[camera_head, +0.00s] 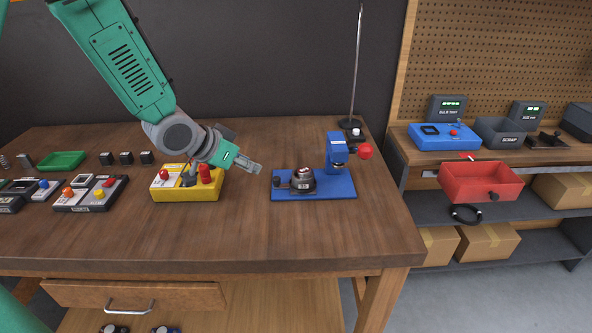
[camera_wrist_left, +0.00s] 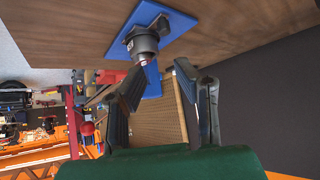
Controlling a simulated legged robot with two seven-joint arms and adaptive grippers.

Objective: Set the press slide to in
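The press has a blue base plate (camera_head: 335,190), a blue upright (camera_head: 337,150) and a red ball handle (camera_head: 365,151) on its right. A dark round slide piece (camera_head: 302,183) with a black knob (camera_head: 277,181) sits on the left part of the plate, left of the upright. My left gripper (camera_head: 257,168) is above the table, left of and apart from the slide piece. In the left wrist view its fingers (camera_wrist_left: 155,90) are spread with nothing between them. The dark slide piece (camera_wrist_left: 145,40) and blue plate (camera_wrist_left: 122,45) show beyond them. My right gripper is not in view.
A yellow control box (camera_head: 185,194) with a red button stands below and left of my left gripper. Button boxes (camera_head: 92,194) and a green tray (camera_head: 62,161) lie further left. A lamp-like stand (camera_head: 352,122) is behind the press. The table front is clear.

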